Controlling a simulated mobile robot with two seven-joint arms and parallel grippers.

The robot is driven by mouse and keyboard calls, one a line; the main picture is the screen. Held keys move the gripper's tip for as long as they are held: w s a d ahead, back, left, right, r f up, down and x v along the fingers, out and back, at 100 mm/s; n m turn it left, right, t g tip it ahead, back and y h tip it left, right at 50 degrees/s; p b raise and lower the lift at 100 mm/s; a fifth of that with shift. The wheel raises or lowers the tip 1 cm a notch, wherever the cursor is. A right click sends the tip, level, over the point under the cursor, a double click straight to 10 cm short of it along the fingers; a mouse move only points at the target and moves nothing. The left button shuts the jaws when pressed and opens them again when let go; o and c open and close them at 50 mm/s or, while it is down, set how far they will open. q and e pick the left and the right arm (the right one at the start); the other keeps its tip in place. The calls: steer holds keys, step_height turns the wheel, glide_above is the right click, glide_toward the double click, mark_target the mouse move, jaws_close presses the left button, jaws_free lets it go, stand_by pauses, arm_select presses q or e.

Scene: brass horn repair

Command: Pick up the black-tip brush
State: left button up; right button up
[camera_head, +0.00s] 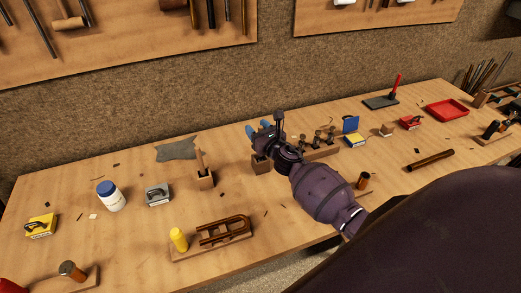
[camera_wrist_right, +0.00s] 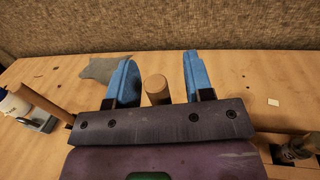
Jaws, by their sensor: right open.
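My right gripper (camera_head: 259,131) is over a wooden block (camera_head: 261,164) near the middle of the workbench. In the right wrist view its two blue fingers (camera_wrist_right: 160,76) are apart. The round end of a wooden handle (camera_wrist_right: 157,88) shows between them, with a gap to each side. It may be the brush; its lower part and tip are hidden by my gripper. A second wooden handle (camera_head: 200,161) stands in another block (camera_head: 205,180) to the left, and also shows in the right wrist view (camera_wrist_right: 45,105). I cannot see a black tip on either. My left gripper is out of view.
A grey cloth (camera_head: 178,149) lies behind the second handle. A white jar (camera_head: 111,197) and grey box (camera_head: 158,194) stand left. A rack of small parts (camera_head: 320,142) is close right of my gripper. A yellow bottle (camera_head: 178,239) stands in front.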

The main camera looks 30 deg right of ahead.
jaws_close()
stand_by(0.3)
